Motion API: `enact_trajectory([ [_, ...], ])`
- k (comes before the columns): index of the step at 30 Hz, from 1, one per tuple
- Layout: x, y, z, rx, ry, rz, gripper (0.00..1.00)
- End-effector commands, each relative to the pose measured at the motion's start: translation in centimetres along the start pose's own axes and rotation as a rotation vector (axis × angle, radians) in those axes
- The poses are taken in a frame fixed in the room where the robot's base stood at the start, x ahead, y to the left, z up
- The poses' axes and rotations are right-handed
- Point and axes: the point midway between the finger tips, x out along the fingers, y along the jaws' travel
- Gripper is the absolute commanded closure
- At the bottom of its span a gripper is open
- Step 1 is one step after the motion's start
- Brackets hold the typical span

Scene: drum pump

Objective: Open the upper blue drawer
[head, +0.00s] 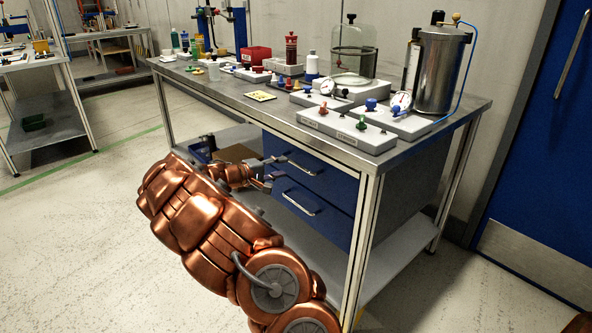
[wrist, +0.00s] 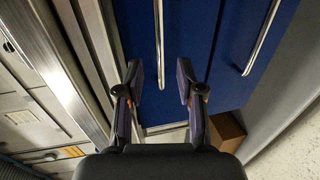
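The upper blue drawer (head: 325,172) is under the workbench top and looks closed. Its bar handle (head: 304,168) also shows in the wrist view (wrist: 160,40), running between my fingers in the picture. My gripper (head: 280,167) is open and empty, in front of the drawer at the left end of that handle. In the wrist view its two fingers (wrist: 161,75) lie on either side of the handle's end. I cannot tell whether they reach around it in depth. The lower blue drawer (head: 325,212) also looks closed, and its handle (wrist: 262,40) is at right in the wrist view.
The metal workbench (head: 225,88) carries pump parts, gauges, valves and a steel drum (head: 441,70). A bench leg (head: 364,240) stands right of the drawers. A cardboard box (head: 237,153) is on the lower shelf (head: 390,262). The floor (head: 80,240) at left is clear.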

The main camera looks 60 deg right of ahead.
Motion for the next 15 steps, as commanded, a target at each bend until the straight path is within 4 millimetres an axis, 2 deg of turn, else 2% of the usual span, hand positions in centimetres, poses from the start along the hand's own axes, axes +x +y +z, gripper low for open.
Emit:
enact_trajectory([
  [9, 4.6, -0.2, 0.2, -0.002, -0.006, -0.001, 0.63],
  [15, 6.6, -0.1, 0.2, -0.003, -0.005, -0.001, 0.63],
])
